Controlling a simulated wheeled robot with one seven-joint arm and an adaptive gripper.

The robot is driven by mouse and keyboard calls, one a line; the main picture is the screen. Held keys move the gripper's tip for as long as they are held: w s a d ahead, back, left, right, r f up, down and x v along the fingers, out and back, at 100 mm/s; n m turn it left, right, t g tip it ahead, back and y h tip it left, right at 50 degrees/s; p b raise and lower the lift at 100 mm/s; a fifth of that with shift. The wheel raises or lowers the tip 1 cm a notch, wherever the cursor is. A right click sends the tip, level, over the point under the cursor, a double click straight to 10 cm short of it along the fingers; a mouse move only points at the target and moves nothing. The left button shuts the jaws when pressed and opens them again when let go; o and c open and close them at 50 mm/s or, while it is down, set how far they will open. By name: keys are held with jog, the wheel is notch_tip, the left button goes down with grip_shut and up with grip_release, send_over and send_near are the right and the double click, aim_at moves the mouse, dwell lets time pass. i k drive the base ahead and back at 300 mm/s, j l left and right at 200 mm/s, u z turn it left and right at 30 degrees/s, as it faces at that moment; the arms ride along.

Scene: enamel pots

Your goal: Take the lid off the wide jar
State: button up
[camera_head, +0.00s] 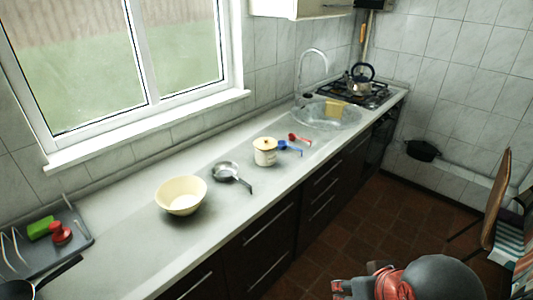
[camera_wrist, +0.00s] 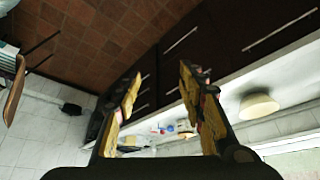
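The wide jar (camera_head: 265,157) is a cream enamel pot standing upright on the counter in the head view. Its lid (camera_head: 265,143) is cream with a small dark knob and sits on top of it. My gripper (camera_wrist: 160,90) is open in the wrist view, with nothing between its yellow-padded fingers. It is well away from the jar, off the counter on the floor side. In the wrist view the counter items are small and tilted, and I cannot clearly make out the jar there.
On the counter (camera_head: 128,258), a cream bowl (camera_head: 181,196) and a dark pan (camera_head: 229,172) stand left of the jar. Blue (camera_head: 289,147) and red (camera_head: 299,138) utensils lie close on its right. Further right are the sink (camera_head: 327,119) and a kettle (camera_head: 360,82). A chair (camera_head: 494,205) stands at right.

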aim_at(263, 143)
jog(key=i+u, duration=0.15)
jog(key=u, duration=0.25)
jog(key=i+l+u, duration=0.15)
jog(key=u, duration=0.25)
jog(key=i+l+u, duration=0.15)
jog(key=u, duration=0.25)
jog(key=i+l+u, duration=0.1)
jog(key=u, duration=0.3)
jog(key=i+l, duration=0.15)
jog(key=l, duration=0.25)
jog(key=i+l+u, duration=0.15)
jog(key=l, duration=0.2)
jog(key=i+l, duration=0.15)
jog(key=l, duration=0.25)
jog(key=i+l+u, duration=0.15)
jog(key=l, duration=0.25)
jog(key=i+l, duration=0.1)
jog(key=l, duration=0.3)
jog(key=u, duration=0.05)
